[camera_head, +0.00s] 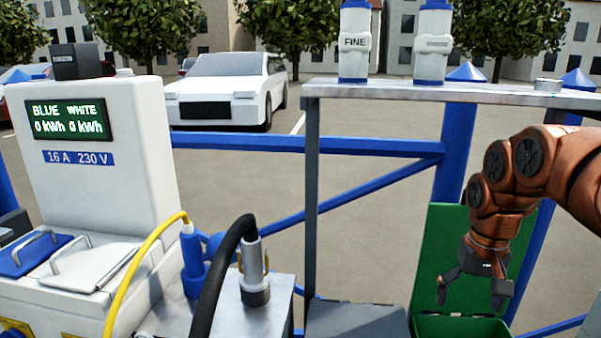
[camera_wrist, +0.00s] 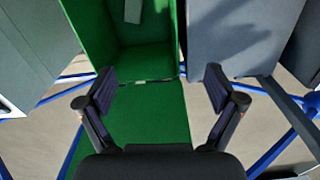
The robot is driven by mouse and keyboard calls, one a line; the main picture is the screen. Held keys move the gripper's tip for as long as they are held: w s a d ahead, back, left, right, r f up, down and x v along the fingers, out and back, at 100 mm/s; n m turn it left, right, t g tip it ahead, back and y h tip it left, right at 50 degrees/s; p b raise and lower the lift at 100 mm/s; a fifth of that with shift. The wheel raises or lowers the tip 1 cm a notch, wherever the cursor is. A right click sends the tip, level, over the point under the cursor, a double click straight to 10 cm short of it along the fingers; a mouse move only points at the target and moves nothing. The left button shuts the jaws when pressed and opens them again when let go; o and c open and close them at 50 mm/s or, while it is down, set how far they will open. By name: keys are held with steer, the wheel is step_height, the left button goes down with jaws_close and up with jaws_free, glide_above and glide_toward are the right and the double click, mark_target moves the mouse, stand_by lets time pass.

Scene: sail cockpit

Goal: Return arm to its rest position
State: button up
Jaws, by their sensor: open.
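My gripper (camera_head: 470,298) hangs at the end of my copper-coloured arm on the right side of the head view. Its fingers point down and stand apart with nothing between them. It is above and in front of a green box (camera_head: 460,326) with a raised green lid (camera_head: 427,240). In the wrist view my gripper (camera_wrist: 160,92) shows two spread dark fingers. Beyond them lies the open green box (camera_wrist: 100,40), with a small pale grey-green piece inside near its top.
A white charging post (camera_head: 100,185) stands left, with a blue flap and a white flap. A yellow cable (camera_head: 140,255) and a black cable (camera_head: 207,300) rise beside it. A shelf (camera_head: 430,92) holds two white bottles (camera_head: 355,60). Blue rails cross behind.

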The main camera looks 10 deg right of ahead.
steer(key=s+a+r+n+g+p, duration=0.1)
steer(key=s+a+r+n+p, duration=0.1)
steer(key=s+a+r+p, duration=0.6)
steer(key=s+a+r+n+p, duration=0.2)
steer(key=s+a+r+p, duration=0.6)
steer(key=p, duration=0.8)
steer(key=s+a, duration=0.2)
steer(key=a, duration=0.2)
steer(key=shift+s+a+r+n+g+p, duration=0.2)
steer(key=shift+s+r+n+g+p, duration=0.1)
steer(key=shift+r+g+p, duration=0.1)
